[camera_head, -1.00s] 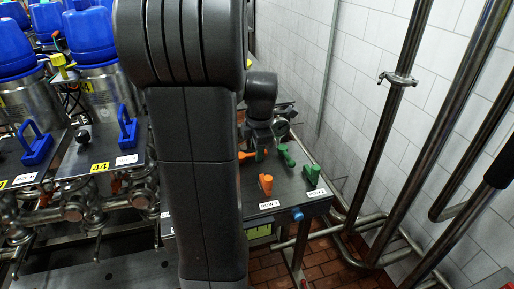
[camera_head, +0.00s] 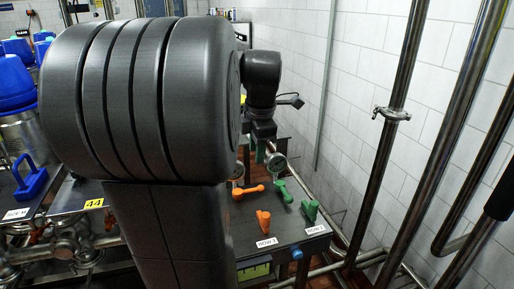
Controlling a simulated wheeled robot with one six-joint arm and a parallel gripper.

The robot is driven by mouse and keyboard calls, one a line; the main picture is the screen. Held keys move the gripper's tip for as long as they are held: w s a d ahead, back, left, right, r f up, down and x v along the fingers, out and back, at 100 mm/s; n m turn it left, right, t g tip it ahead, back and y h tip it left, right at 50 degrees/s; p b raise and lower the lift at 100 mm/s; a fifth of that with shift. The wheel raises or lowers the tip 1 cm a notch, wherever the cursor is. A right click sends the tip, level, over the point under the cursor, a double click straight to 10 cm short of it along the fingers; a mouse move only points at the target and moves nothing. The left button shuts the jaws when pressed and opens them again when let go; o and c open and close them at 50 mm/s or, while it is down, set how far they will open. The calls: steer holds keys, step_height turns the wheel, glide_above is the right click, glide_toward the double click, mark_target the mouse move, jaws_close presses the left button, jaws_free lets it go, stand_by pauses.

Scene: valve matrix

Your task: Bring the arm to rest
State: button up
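My arm fills the left and middle of the view, and its large dark elbow hides much behind it. My wrist reaches down past it, with my gripper (camera_head: 264,142) at its end, above the far part of the dark valve panel (camera_head: 290,232). The fingers are too small and dark to tell whether they are open or shut. On the panel are an orange handle (camera_head: 263,222) and a green handle (camera_head: 310,210), both near the front edge. Behind them are a longer orange handle (camera_head: 248,191) and a longer green handle (camera_head: 279,191). The gripper appears apart from these front handles.
A white tiled wall and steel pipes (camera_head: 402,75) stand on the right. A blue handle (camera_head: 30,181) and blue-topped steel vessels (camera_head: 15,75) are at the left. A blue knob (camera_head: 297,254) sticks out of the panel's front. Open space lies between panel and wall pipes.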

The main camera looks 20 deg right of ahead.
mark_target(254, 189)
stand_by(0.4)
steer(key=w+f, duration=0.1)
steer(key=f, duration=0.8)
steer(key=w+f, duration=0.1)
steer(key=f, duration=0.3)
steer(key=shift+w+f+p, duration=0.2)
steer(key=shift+w+p, duration=0.15)
step_height(254, 189, up, 14)
steer(key=s, duration=0.3)
steer(key=w+f, duration=0.1)
steer(key=f, duration=0.3)
steer(key=w+f, duration=0.1)
steer(key=f, duration=0.4)
steer(key=w+f, duration=0.1)
steer(key=f, duration=0.3)
steer(key=shift+a+f, duration=0.1)
steer(key=shift+f, duration=0.5)
steer(key=shift+s+a+m+h, duration=0.15)
steer(key=shift+s+m, duration=0.15)
steer(key=shift+m, duration=0.4)
steer(key=shift+s+d+m+h, duration=0.15)
steer(key=shift+s+m, duration=0.1)
steer(key=shift+m, duration=0.45)
steer(key=shift+a+r, duration=0.1)
steer(key=shift+r, duration=0.1)
